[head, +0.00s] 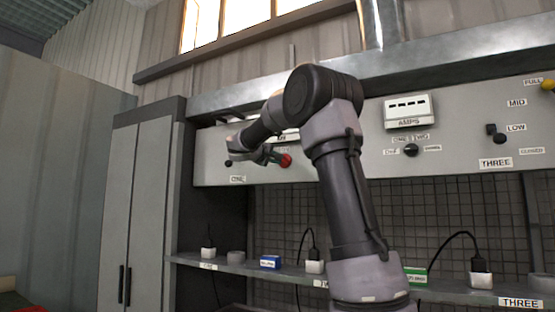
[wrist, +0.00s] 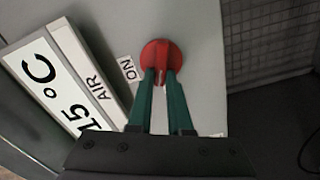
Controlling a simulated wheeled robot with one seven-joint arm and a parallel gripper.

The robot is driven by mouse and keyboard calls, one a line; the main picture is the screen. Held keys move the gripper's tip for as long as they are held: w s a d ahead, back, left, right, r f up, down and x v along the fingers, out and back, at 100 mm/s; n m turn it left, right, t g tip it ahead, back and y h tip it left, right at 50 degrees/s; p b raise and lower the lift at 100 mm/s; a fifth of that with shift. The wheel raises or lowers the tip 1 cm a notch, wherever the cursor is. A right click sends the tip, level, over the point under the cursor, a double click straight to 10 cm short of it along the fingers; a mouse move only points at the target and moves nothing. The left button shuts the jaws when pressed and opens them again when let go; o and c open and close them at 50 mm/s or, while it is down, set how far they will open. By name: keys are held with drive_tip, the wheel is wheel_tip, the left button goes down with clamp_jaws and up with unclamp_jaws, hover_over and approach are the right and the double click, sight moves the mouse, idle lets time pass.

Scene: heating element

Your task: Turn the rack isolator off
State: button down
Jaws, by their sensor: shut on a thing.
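A red round knob (wrist: 161,62) sits on the grey panel beside an "ON" label (wrist: 128,69) in the wrist view. It also shows in the head view as a red knob (head: 285,160) at the left part of the panel. My gripper (wrist: 160,82) has its two green fingers closed on the knob, one on each side of its raised grip. In the head view my gripper (head: 268,155) reaches the panel from the front, partly hidden by my own arm. Whether the red knob is the rack isolator's handle is not labelled legibly.
A display reading "15 °C" and "AIR" (wrist: 65,85) is beside the knob. Farther right on the panel (head: 450,160) are an AMPS meter (head: 408,109), a black selector (head: 411,150) and a lever (head: 496,135). A shelf (head: 235,267) below holds plugs and small boxes. A tall cabinet (head: 140,210) stands left.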

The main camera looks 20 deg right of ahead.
drive_tip(key=shift+w+a+f+n, duration=0.1)
drive_tip(key=shift+f+n, duration=0.05)
drive_tip(key=shift+n, duration=1)
drive_tip(key=shift+f+n, duration=0.15)
drive_tip(key=shift+n, duration=1)
drive_tip(key=c, duration=0.8)
unclamp_jaws()
drive_tip(key=shift+c, duration=0.2)
drive_tip(key=shift+a, duration=0.1)
drive_tip(key=v, duration=1)
drive_tip(key=shift+s+a, duration=0.2)
drive_tip(key=shift+s, duration=0.1)
